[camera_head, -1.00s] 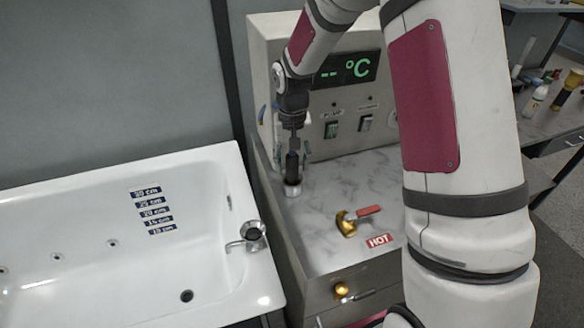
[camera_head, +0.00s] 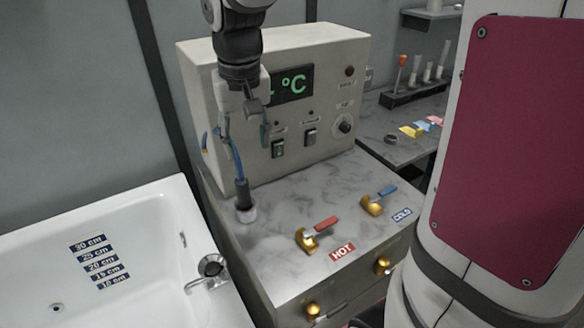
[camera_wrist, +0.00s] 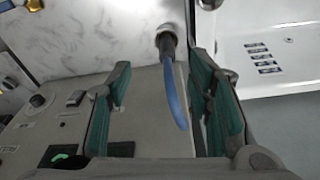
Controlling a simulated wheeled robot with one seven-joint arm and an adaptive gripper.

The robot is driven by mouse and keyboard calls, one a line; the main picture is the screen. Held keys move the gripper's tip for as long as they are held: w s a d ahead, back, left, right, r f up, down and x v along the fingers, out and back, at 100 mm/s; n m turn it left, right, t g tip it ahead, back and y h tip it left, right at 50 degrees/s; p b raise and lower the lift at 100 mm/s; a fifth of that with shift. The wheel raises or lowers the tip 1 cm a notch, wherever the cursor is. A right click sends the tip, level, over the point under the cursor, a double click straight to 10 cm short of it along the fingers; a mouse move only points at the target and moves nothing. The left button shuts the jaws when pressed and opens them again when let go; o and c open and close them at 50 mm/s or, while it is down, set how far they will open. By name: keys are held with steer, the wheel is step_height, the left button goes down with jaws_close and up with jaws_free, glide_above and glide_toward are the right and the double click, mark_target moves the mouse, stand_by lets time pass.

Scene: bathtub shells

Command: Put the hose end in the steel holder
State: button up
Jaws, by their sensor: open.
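The hose end (camera_head: 242,192) is a dark sleeve with a blue hose (camera_head: 236,158) rising from it. It stands upright in the small steel holder (camera_head: 246,214) at the left edge of the marble-look counter. In the wrist view the blue hose (camera_wrist: 174,95) runs between my finger pads, with the dark hose end (camera_wrist: 167,48) and the holder rim (camera_wrist: 165,36) beyond. My gripper (camera_head: 245,140) is open above the hose end, its fingers apart on either side and not closed on the hose. It also shows in the wrist view (camera_wrist: 160,88).
A control box (camera_head: 330,80) with switches stands behind. Gold taps with red (camera_head: 318,230) and blue (camera_head: 378,198) levers sit to the right on the counter. The white bathtub (camera_head: 150,240) lies left. A rack (camera_head: 420,88) stands on a side bench.

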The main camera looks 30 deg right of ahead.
steer(key=s+r+n+t, duration=0.1)
steer(key=s+r, duration=0.1)
steer(key=s, duration=0.7)
steer(key=s+r+n+t, duration=0.1)
steer(key=s+r+t, duration=0.1)
steer(key=s, duration=0.7)
steer(key=shift+s+r+t, duration=0.3)
steer(key=shift+r, duration=0.3)
